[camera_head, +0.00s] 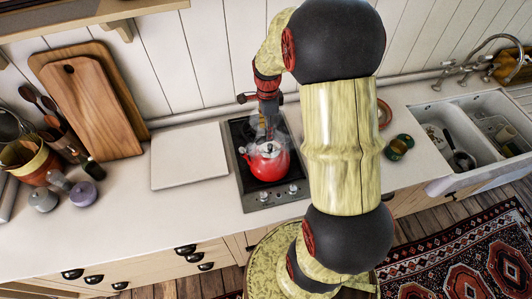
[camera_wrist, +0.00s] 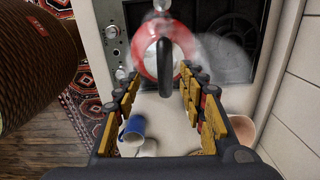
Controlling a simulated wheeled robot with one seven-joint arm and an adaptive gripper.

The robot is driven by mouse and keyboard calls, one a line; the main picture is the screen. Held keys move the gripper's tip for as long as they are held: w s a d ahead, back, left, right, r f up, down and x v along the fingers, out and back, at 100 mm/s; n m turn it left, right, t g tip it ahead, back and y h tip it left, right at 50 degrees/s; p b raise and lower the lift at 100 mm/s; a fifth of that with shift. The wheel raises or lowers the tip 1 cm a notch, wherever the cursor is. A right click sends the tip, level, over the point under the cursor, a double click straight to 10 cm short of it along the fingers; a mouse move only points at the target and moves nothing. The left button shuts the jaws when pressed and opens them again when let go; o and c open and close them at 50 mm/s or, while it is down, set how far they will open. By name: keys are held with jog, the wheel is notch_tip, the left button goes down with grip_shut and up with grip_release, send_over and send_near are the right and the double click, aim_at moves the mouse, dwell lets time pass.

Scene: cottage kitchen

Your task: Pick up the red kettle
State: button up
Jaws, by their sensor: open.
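The red kettle (camera_head: 268,164) stands upright on the dark two-knob stove top (camera_head: 256,198), with steam around it. In the wrist view the red kettle (camera_wrist: 147,62) shows from above, its black handle (camera_wrist: 164,62) arching across it. My gripper (camera_head: 268,128) points down just above the kettle. In the wrist view my gripper (camera_wrist: 160,78) is open, one finger on each side of the picture's middle, with the handle showing between and beyond the fingertips. I cannot tell how far the fingertips are from the handle. Nothing is held.
A white board (camera_head: 188,157) lies left of the stove. Wooden cutting boards (camera_head: 95,105) lean on the wall. A sink (camera_head: 470,140) is at the right. My arm hides some counter.

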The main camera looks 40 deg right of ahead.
jog(key=shift+w+f+p, duration=0.25)
jog(key=shift+f, duration=1.5)
jog(key=shift+w+f+p, duration=0.2)
jog(key=shift+f+p, duration=0.05)
jog(key=shift+f, duration=1.5)
jog(key=shift+c, duration=0.5)
grip_shut()
jog(key=shift+w+d+r, duration=0.1)
